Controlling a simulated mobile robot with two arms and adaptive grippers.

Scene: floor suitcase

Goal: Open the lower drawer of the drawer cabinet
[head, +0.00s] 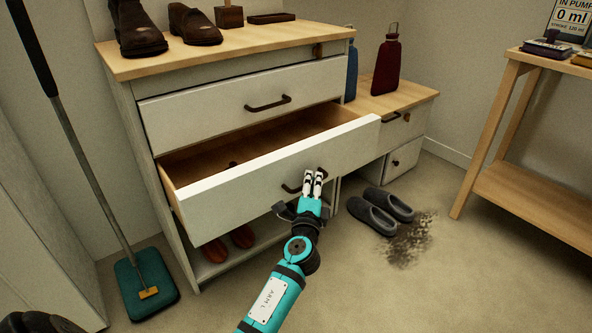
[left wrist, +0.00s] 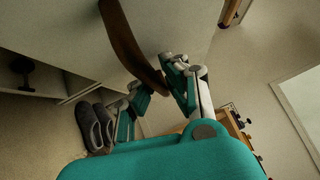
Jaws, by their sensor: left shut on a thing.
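The drawer cabinet (head: 122,110) stands against the wall. Its lower drawer (head: 250,185) is pulled well out, and its brown inside shows. The upper drawer (head: 220,100) is closed. My left gripper (head: 313,178) is at the front of the lower drawer, shut on its dark handle (head: 291,188). The gripper and arm hide part of that handle. In the left wrist view the curved handle (left wrist: 130,45) runs down to the fingers (left wrist: 160,82) in front of the pale drawer front.
Shoes (head: 195,25) stand on the cabinet top. Reddish shoes (head: 242,237) lie under the open drawer. Grey slippers (head: 380,210) and a dark dirt patch (head: 408,240) are on the floor at right. A low cabinet (head: 405,130), a wooden table (head: 535,200) and a mop (head: 145,285) stand around.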

